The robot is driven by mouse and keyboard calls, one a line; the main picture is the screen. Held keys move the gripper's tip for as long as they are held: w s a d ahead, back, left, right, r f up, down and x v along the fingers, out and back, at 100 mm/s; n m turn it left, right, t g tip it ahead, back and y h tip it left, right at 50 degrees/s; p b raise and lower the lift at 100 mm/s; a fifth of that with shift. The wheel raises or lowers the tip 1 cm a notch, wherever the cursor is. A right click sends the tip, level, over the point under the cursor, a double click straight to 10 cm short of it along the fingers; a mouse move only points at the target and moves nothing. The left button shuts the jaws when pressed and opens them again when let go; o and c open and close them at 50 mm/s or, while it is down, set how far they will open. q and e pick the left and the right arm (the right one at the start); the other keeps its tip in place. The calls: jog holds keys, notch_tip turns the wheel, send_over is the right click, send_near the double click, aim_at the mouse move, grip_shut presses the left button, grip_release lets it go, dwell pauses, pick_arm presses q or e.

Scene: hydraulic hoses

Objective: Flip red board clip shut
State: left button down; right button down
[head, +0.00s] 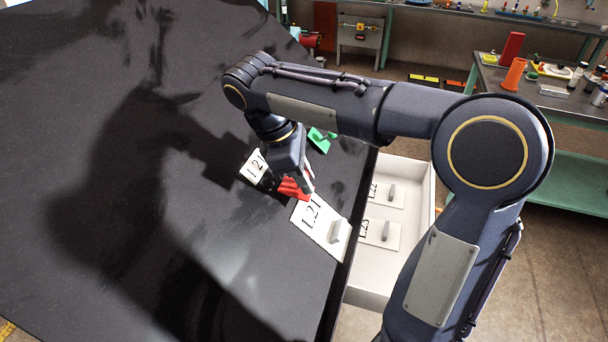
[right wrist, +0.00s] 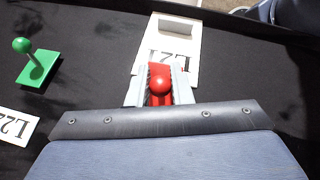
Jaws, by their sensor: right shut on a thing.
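The red board clip (head: 291,188) is on the black board, mostly covered by my right gripper (head: 298,186) in the head view. In the right wrist view its round red knob (right wrist: 161,86) and red body show between the two fingers of my right gripper (right wrist: 158,90). The fingers are shut on the clip. I cannot tell whether the clip's lever is fully down. A white plate marked L21 (head: 318,228) lies just beyond the clip; it also shows in the right wrist view (right wrist: 172,45). My left gripper is not in view.
A green clip (head: 320,140) with a ball knob (right wrist: 22,46) stands nearby on the black board (head: 60,200). Another white label plate (head: 253,168) lies beside the gripper. A white box (head: 412,215) with labelled plates stands past the board's right edge.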

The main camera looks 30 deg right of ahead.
jog(key=t+b, duration=0.1)
jog(key=f+t+y+b, duration=0.1)
jog(key=f+y+b, duration=0.1)
jog(key=b, duration=0.1)
jog(key=shift+s+d+f+t, duration=0.1)
jog(key=shift+s+d+t, duration=0.2)
jog(key=shift+t, duration=0.1)
jog(key=shift+f+t+y+b, duration=0.25)
jog(key=shift+t+y+b, duration=0.3)
jog(key=shift+b, duration=0.3)
jog(key=shift+f+t+y+b, duration=0.2)
jog(key=shift+t+y+b, duration=0.35)
jog(key=shift+b, duration=0.3)
jog(key=c, duration=1.3)
grip_release()
jog(key=shift+c, duration=0.2)
jog(key=v, duration=0.8)
jog(key=shift+p, duration=0.35)
jog(key=shift+f, duration=0.1)
